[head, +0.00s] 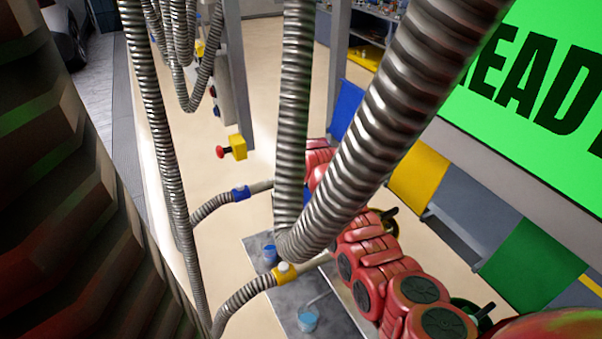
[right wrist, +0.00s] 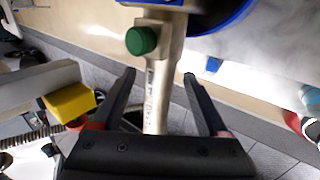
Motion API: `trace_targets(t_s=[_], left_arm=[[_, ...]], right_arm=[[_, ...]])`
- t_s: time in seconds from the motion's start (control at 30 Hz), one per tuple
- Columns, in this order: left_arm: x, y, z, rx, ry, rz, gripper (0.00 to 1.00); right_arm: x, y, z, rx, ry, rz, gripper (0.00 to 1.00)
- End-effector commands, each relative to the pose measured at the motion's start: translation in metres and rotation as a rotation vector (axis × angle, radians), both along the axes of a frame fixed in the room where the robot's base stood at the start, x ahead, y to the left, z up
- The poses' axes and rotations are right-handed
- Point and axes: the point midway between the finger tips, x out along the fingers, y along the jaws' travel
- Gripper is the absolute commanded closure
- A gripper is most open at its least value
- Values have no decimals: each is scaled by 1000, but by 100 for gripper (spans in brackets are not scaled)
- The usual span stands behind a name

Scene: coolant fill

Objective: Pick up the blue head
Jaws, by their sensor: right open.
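The blue head (head: 240,192) is a metal nozzle with a blue collar on the end of a ribbed hose; it hangs left of centre in the head view, partly behind a thick hose. In the right wrist view a metal shaft with a green button (right wrist: 141,40) and a blue rim (right wrist: 215,15), which looks like this head, passes between the fingers. My right gripper (right wrist: 158,75) is open, a finger on each side of the shaft, with gaps visible. In the head view hoses hide that gripper. My left gripper is not in view.
A yellow-collared head (head: 284,272) hangs nearer, above a grey plate (head: 335,319) with a container of blue liquid (head: 307,320). Thick metal hoses (head: 370,130) cross the view. A yellow box with a red button (head: 238,148) is behind; it also shows in the wrist view (right wrist: 70,103).

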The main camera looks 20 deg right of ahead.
Motion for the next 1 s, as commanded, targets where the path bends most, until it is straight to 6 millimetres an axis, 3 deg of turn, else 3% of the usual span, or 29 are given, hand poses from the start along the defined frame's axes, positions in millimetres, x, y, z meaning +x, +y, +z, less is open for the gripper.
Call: trace_targets(t_s=[0.47, 0.57, 0.9, 1.0], left_arm=[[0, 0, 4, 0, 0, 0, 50], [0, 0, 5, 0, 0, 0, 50], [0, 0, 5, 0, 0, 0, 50], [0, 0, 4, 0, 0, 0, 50]], right_arm=[[6, 0, -7, 1, -4, -4, 23], [5, 0, -7, 1, -4, -4, 38], [5, 0, -6, 1, -4, -4, 99], [5, 0, -6, 1, -4, -4, 100]])
